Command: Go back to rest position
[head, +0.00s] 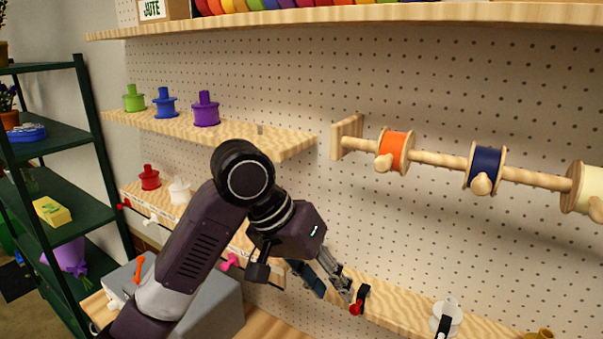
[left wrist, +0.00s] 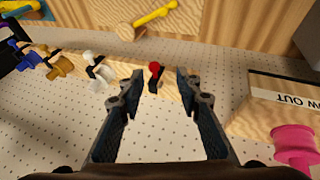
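My left gripper (head: 335,288) reaches in from the left in the head view, in front of the lower wooden ledge. In the left wrist view, the left gripper (left wrist: 162,84) has its two fingers wide apart with nothing held between them. A small red-tipped black piece (head: 360,298) on the ledge shows just by the fingertips. It also shows in the left wrist view (left wrist: 155,76), beyond the gap between the fingers. Whether a finger touches it I cannot tell. My right gripper is in neither view.
A peg bar carries an orange spool (head: 394,151), a navy spool (head: 484,169) and a cream spool (head: 583,188) at right. Green (head: 133,99), blue (head: 165,104) and purple (head: 206,110) spools stand on a shelf. A grey box (head: 212,306) sits below my arm. A dark rack (head: 92,130) stands at left.

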